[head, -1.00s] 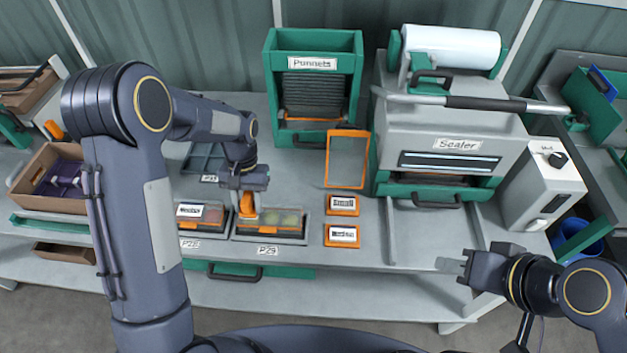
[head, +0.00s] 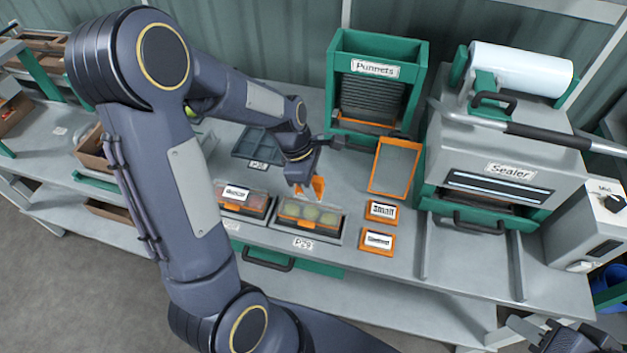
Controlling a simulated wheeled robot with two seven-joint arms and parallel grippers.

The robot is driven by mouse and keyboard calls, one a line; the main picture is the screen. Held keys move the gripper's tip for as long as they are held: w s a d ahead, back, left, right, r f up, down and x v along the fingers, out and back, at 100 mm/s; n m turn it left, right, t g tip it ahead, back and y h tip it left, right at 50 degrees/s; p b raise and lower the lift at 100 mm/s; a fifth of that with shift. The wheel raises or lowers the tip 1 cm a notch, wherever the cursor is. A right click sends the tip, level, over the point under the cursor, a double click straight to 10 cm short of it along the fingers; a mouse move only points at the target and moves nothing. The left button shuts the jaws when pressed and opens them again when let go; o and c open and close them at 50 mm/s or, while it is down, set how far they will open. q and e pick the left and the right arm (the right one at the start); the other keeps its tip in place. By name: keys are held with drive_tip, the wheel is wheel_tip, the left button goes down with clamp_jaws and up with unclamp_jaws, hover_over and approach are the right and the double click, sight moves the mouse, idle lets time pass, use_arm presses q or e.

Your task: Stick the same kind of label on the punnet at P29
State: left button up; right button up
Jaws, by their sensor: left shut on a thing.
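The punnet at P29 (head: 322,229) sits in a grey holder, with round green produce under its clear lid; no label shows on it. To its left stands the punnet at P28 (head: 259,209), which carries a white label (head: 236,192) whose print is too small to read surely. My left gripper (head: 309,187) is just behind the P29 punnet and appears above it, shut on a small orange thing, partly hidden. Two orange label blocks lie to the right: one reads "Small" (head: 381,209), the other (head: 378,239) seems to read "Standard". My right gripper (head: 545,335) shows partly at the bottom right edge.
An orange-framed panel (head: 374,168) stands behind the label blocks. The green Punnets dispenser (head: 340,98) is at the back, the Sealer (head: 511,150) at the right. An empty dark tray (head: 258,143) lies behind the punnets. The bench is clear right of the label blocks.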

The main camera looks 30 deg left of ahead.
use_arm(q)
drive_tip(key=b, duration=0.5)
hover_over(317, 210)
drive_tip(key=a, duration=0.1)
wheel_tip(317, 210, down, 5)
drive_tip(key=shift+s, duration=0.15)
drive_tip(key=shift+f+b, duration=0.3)
drive_tip(key=shift+f, duration=0.6)
drive_tip(key=shift+f+b, duration=0.4)
drive_tip(key=shift+f, duration=0.15)
idle(1.0)
wheel_tip(317, 210, up, 6)
drive_tip(key=p, duration=0.6)
drive_tip(key=shift+f, duration=0.1)
idle(0.4)
